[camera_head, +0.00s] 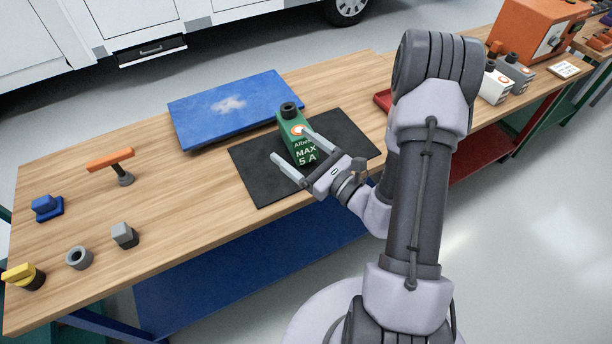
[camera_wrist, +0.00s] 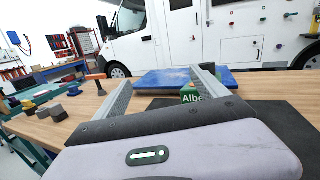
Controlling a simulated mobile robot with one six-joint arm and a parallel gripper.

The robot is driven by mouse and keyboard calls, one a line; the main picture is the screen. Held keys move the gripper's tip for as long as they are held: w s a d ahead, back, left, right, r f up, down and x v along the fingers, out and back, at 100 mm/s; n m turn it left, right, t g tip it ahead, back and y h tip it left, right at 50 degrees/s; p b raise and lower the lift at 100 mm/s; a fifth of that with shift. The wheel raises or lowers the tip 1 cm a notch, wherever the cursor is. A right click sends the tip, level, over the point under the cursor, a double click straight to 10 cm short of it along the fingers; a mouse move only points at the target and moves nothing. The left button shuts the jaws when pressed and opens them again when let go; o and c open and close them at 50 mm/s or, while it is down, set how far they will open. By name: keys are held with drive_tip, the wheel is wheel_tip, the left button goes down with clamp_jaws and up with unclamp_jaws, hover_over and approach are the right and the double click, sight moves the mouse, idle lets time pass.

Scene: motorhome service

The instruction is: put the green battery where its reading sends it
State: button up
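The green battery (camera_head: 290,127) stands upright on a black mat (camera_head: 262,183) on the wooden bench. It has a dark cap on top, a round orange-and-white mark and white lettering that includes "MAX 5 A". My gripper (camera_head: 291,145) is open and reaches toward the battery from the front right. In the head view one finger lies left of the battery and the other overlaps its right side; I cannot tell whether they touch it. In the wrist view the battery (camera_wrist: 189,94) shows between the fingers, nearer the right one, its lower part hidden by my gripper.
A blue board (camera_head: 205,120) lies behind the mat. A red tray (camera_head: 382,99) is partly hidden by my arm. White and grey batteries (camera_head: 494,86), a small card (camera_head: 564,69) and an orange box (camera_head: 535,30) stand right. An orange-handled fitting (camera_head: 110,159) and several small parts occupy the left.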

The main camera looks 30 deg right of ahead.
drive_tip(key=s+a+r+n+g+y, duration=0.45)
drive_tip(key=a+n+g, duration=0.2)
drive_tip(key=a, duration=0.25)
drive_tip(key=s+a+r+n+g+y, duration=0.4)
drive_tip(key=s+a+r+n+g, duration=0.15)
drive_tip(key=a+n, duration=0.35)
drive_tip(key=s+a+n+g+h, duration=0.2)
drive_tip(key=s+n+g+h, duration=0.45)
drive_tip(key=s, duration=0.55)
drive_tip(key=w+d+r+n+t+h, duration=0.1)
drive_tip(key=d+r+n+t+h, duration=0.3)
drive_tip(key=d+t+h, duration=0.2)
drive_tip(key=shift+w+d+n+h, duration=0.3)
drive_tip(key=shift+d+h, duration=0.1)
drive_tip(key=shift+d, duration=0.7)
drive_tip(key=shift+t, duration=0.25)
